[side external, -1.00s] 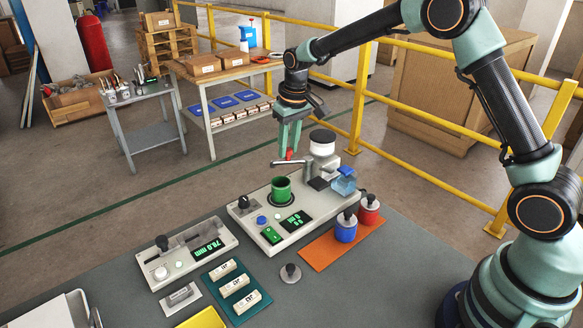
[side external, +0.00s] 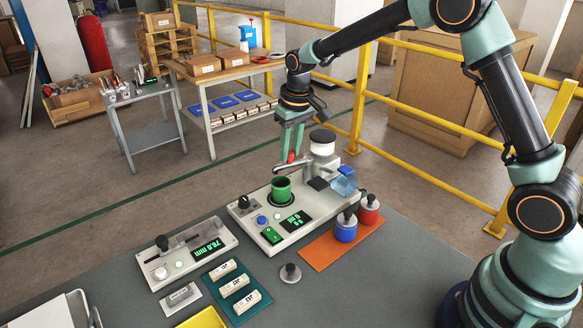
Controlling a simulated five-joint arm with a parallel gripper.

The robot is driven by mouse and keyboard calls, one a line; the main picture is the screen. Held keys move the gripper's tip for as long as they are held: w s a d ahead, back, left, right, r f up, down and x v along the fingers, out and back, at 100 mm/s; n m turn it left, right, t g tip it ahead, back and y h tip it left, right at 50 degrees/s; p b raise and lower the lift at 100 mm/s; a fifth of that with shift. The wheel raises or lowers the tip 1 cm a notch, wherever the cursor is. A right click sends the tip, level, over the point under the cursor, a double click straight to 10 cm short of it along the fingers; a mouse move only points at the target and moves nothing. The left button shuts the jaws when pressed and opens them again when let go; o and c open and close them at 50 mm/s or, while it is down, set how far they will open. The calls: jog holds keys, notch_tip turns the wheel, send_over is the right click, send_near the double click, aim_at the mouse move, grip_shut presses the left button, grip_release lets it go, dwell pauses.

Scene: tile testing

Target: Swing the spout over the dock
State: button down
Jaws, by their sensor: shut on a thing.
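The spout (side external: 294,167) is a grey metal arm on the white dosing machine (side external: 258,233), reaching left from the post under the white and black cap (side external: 322,142). A red knob (side external: 291,157) stands on the spout near its free end. My gripper (side external: 291,153) points down and is shut on the red knob. The dock, a round seat in the machine's top, holds a green cup (side external: 281,188). The spout's free end hangs behind and slightly above the cup.
A blue clear block (side external: 343,182) sits at the machine's right end. Blue (side external: 346,230) and red (side external: 369,210) canisters stand on an orange mat (side external: 322,250). A gauge (side external: 192,252) and a green tray (side external: 236,291) of tiles lie to the left.

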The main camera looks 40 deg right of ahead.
jog(key=shift+s, duration=0.15)
jog(key=shift+s+a, duration=0.1)
jog(key=shift+s, duration=0.4)
jog(key=c, duration=0.6)
grip_release()
jog(key=shift+c, duration=0.2)
jog(key=shift+r, duration=0.15)
notch_tip(320, 180, up, 6)
jog(key=shift+f, duration=0.1)
